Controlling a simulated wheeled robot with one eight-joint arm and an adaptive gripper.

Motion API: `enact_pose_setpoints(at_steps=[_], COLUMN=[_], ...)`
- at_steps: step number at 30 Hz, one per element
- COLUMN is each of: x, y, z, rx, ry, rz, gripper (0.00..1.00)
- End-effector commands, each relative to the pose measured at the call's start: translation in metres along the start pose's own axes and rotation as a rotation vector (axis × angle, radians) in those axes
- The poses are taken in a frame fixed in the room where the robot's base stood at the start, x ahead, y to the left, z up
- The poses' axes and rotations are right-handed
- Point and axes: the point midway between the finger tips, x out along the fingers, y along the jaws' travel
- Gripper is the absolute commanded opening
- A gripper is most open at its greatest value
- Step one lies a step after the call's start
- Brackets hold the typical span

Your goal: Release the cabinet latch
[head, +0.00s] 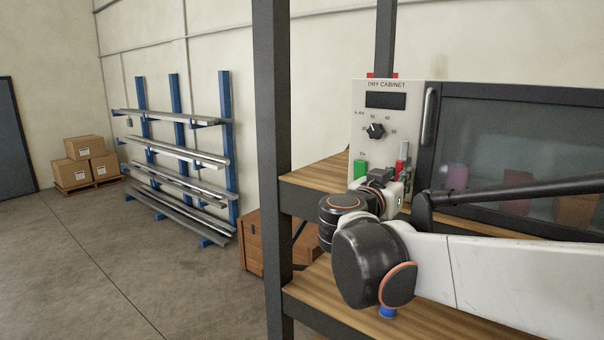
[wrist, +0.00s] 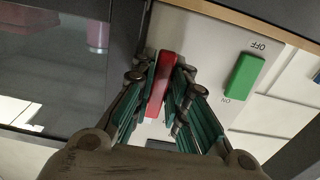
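The dry cabinet has a light control panel (head: 371,100) and a dark glass door (head: 520,140). A red latch lever (head: 400,168) stands at the panel's lower right, next to the door edge. It also shows in the wrist view (wrist: 161,82), running lengthwise between my fingers. My gripper (wrist: 161,78) has its green-lined fingers drawn in on both sides of the red lever, and they appear to touch it. In the head view my wrist and gripper hide the lower panel and part of the lever.
A green OFF/ON switch (wrist: 243,77) sits beside the lever; it also shows in the head view (head: 360,169). A black knob (head: 376,131) is above. A dark shelf post (head: 272,150) stands left of the cabinet. The floor (head: 150,265) further left is open.

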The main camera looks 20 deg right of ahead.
Motion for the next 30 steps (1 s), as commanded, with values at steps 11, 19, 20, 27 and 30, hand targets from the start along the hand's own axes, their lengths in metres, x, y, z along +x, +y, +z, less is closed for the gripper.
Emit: enact_pose_setpoints(at_steps=[11, 19, 20, 27, 30], x=[-0.002, -0.029, -0.034, -0.080, -0.095], y=[0.002, 0.001, 0.002, 0.000, 0.001], z=[0.000, 0.000, 0.001, 0.000, 0.000], rx=[0.001, 0.001, 0.001, 0.001, 0.001], ry=[0.001, 0.000, 0.000, 0.001, 0.001], rz=[0.001, -0.004, -0.004, -0.004, -0.003], gripper=[0.33, 0.33, 0.33, 0.33, 0.33])
